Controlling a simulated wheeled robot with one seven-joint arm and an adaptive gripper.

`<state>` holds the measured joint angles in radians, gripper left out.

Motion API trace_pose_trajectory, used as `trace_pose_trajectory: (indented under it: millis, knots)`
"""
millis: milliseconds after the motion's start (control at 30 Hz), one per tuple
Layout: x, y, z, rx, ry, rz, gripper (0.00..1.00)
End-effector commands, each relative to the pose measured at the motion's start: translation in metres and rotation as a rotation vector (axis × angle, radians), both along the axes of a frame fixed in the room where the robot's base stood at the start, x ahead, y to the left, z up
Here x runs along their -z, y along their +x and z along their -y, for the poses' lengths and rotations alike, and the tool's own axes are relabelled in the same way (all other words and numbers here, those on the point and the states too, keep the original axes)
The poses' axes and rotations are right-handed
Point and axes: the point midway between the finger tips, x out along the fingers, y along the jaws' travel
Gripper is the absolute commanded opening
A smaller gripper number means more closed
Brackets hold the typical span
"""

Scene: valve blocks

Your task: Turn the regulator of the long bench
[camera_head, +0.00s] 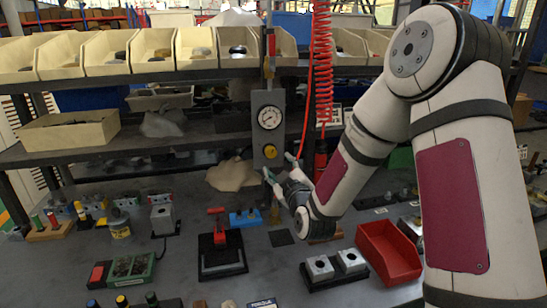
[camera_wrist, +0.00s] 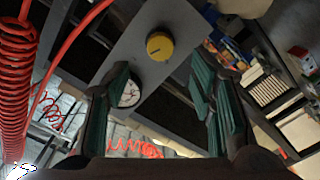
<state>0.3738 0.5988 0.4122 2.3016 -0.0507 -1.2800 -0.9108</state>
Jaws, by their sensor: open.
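The regulator is a grey upright panel (camera_head: 268,104) with a round white gauge and a yellow knob (camera_head: 270,152) below it. In the wrist view the yellow knob (camera_wrist: 160,46) shows a dark pointer line, and the gauge (camera_wrist: 130,93) is partly hidden behind a finger. My gripper (camera_head: 278,170) is just below and in front of the knob in the head view. In the wrist view my gripper (camera_wrist: 165,90) has its green fingers wide apart with nothing between them. The knob lies beyond the fingertips, apart from them.
A red coiled hose (camera_head: 322,60) hangs right of the panel; it also shows at the left in the wrist view (camera_wrist: 15,80). Cream bins (camera_head: 107,52) line the upper shelf. A red tray (camera_head: 388,252) and a red-handled fixture (camera_head: 220,250) stand on the bench (camera_head: 285,285).

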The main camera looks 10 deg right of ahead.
Motion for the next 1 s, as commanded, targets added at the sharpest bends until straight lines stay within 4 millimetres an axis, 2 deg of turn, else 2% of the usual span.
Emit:
trace_pose_trajectory:
  millis: [200,400,567,833,1000]
  knots:
    - [0.0,0.042,0.0,0.001,0.001,0.001,0.5]
    - [0.001,0.066,-0.002,0.0,0.001,-0.001,0.5]
    - [0.0,0.074,-0.002,-0.001,0.0,-0.001,0.5]
    - [0.0,0.075,-0.002,0.0,-0.001,-0.001,0.5]
    - [0.0,0.074,-0.002,0.0,-0.001,-0.001,0.12]
